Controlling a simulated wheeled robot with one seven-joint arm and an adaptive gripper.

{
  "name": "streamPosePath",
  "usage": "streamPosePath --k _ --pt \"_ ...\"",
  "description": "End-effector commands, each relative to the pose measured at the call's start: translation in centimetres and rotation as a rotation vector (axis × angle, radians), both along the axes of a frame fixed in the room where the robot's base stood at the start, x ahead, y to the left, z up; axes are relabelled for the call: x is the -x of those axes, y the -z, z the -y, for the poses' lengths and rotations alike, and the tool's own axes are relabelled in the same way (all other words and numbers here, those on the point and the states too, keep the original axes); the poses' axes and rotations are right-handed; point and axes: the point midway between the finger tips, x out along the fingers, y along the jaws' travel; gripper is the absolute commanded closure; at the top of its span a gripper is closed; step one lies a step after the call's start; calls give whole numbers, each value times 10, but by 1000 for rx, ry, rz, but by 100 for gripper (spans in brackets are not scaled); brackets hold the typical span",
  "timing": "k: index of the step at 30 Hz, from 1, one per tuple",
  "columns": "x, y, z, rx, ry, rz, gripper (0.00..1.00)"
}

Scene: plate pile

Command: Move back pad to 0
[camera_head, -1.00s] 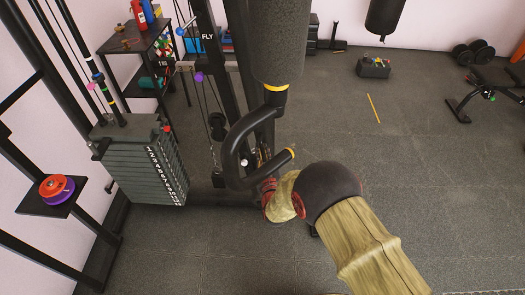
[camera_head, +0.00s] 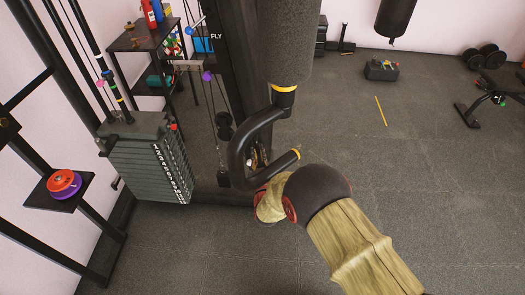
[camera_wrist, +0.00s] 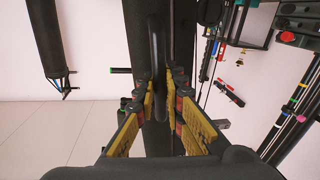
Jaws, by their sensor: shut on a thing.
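A dark grey padded roll (camera_head: 290,40), likely the back pad, hangs upright at the top middle of the head view on the machine marked FLY. A curved black handle (camera_head: 240,150) with yellow end rings is below it. My arm reaches in from the lower right, and its wrist is close below the handle; my fingers are hidden there. In the wrist view my gripper (camera_wrist: 160,105) has yellow-padded fingers on both sides of a dark upright bar (camera_wrist: 155,135) of the machine and is shut on it. I cannot tell which machine part this bar is.
A weight stack (camera_head: 150,165) stands left of the machine. A small shelf with red and purple discs (camera_head: 64,184) is at the far left. A black shelf unit (camera_head: 135,40) is behind. The floor to the right is open, with a bench (camera_head: 495,90) farther off.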

Motion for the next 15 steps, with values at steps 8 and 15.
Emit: streamPosePath --k 8,15 --pt "1 -1 -5 1 -10 1 83" --pt "0 -1 -3 1 -8 1 71"
